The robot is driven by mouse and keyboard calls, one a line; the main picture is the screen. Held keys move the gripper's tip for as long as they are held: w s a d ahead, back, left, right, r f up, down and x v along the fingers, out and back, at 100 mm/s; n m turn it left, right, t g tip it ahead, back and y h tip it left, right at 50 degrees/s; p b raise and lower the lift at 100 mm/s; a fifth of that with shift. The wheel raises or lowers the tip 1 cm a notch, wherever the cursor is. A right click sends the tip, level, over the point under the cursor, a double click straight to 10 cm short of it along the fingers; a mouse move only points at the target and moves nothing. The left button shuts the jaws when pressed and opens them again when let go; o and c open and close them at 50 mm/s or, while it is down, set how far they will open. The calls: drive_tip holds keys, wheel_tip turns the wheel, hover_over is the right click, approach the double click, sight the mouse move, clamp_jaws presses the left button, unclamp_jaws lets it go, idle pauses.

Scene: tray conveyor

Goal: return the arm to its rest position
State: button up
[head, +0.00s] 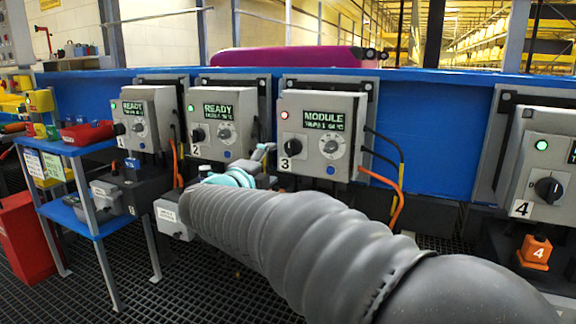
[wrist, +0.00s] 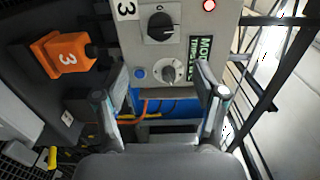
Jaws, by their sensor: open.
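My arm stretches from the lower right of the head view toward the stations, covered by a grey ribbed sleeve. My gripper (wrist: 160,85) shows in the wrist view with its two fingers spread apart and nothing between them. It faces the grey control box numbered 3 (wrist: 185,35), which carries a black knob, a dial, a blue button and a lit red lamp. In the head view the same box 3 (head: 321,130) reads MODULE.
Boxes 1 (head: 148,118) and 2 (head: 222,121) read READY with green lamps. Box 4 (head: 545,165) stands at the right. Orange module 3 (wrist: 68,58) sits left of the gripper in the wrist view. A blue shelf stand (head: 68,148) and red bin (head: 24,240) are at the left.

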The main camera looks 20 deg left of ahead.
drive_tip(key=shift+a, duration=0.1)
drive_tip(key=s+a+f+n+g+y, duration=0.6)
drive_tip(key=a+f+n+y, duration=0.2)
drive_tip(key=a+n+y, duration=0.45)
drive_tip(key=s+d+f+n+g, duration=0.3)
drive_tip(key=s+d+n, duration=0.1)
drive_tip(key=d+n, duration=0.15)
drive_tip(key=s+d+f+n+g+h+p, duration=0.1)
drive_tip(key=s+d+f+g+h, duration=0.3)
drive_tip(key=d, duration=1)
drive_tip(key=s+d+f+n+h+p, duration=0.15)
drive_tip(key=s+d, duration=0.45)
drive_tip(key=d, duration=0.8)
drive_tip(key=s+d+f+n+g+h, duration=0.1)
drive_tip(key=s+d+f+n+h, duration=0.25)
drive_tip(key=d, duration=1.05)
drive_tip(key=s+d+r+m+t+h+p, duration=0.1)
drive_tip(key=s+d+r+m+h, duration=0.1)
drive_tip(key=d, duration=0.7)
drive_tip(key=s+r+m, duration=0.1)
drive_tip(key=s+m, duration=0.1)
drive_tip(key=m, duration=0.1)
drive_tip(key=shift+s+r+t, duration=0.25)
drive_tip(key=shift+s+t, duration=0.05)
